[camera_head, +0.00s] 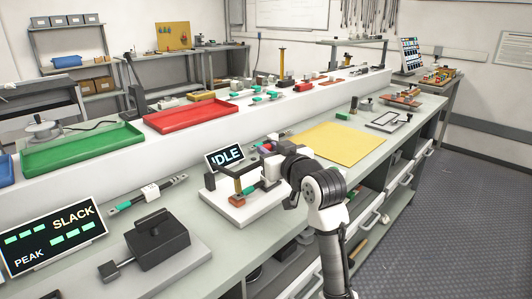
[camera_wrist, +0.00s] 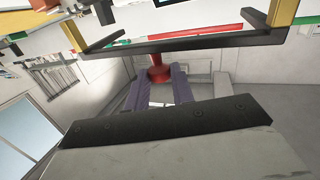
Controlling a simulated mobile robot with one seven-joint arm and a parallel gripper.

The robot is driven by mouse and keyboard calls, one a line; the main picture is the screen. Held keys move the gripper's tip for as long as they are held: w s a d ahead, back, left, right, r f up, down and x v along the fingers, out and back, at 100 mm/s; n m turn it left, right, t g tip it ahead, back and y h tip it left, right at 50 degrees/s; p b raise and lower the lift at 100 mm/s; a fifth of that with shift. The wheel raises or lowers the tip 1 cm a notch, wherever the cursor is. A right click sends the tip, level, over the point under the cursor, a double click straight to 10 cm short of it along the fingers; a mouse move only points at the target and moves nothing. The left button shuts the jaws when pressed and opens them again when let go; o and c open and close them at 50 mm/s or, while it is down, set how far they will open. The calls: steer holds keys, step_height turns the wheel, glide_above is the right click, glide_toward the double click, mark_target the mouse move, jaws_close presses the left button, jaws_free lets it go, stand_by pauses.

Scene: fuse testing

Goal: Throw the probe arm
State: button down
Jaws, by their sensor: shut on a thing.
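The tester (camera_head: 240,205) is a white base on the bench with a small screen (camera_head: 225,156) reading "IDLE". A brown block and a green part stand on it. In the wrist view a red knob (camera_wrist: 159,74) sits between the two purple fingers of my gripper (camera_wrist: 160,82), which is shut on it. A dark bar (camera_wrist: 190,43) with yellowish posts at its ends crosses above the knob; I cannot tell how the knob joins it. In the head view my arm reaches in from the right, and my wrist hides much of the tester's right side and the knob.
A "SLACK / PEAK" display (camera_head: 52,238) and a dark block with a handle (camera_head: 156,240) stand at the front left. A yellow mat (camera_head: 330,143) lies beyond my arm. Green (camera_head: 80,148) and red (camera_head: 190,115) trays sit on the raised white ledge.

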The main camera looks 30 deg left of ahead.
steer(key=shift+s+d+f+b, duration=0.1)
steer(key=shift+d+f+b, duration=0.2)
steer(key=shift+f, duration=0.4)
steer(key=c, duration=1.2)
jaws_free()
steer(key=shift+s+d, duration=0.1)
steer(key=shift+d, duration=0.05)
steer(key=b+v, duration=0.1)
steer(key=v, duration=1.2)
steer(key=shift+s+d, duration=0.15)
steer(key=shift+s, duration=0.05)
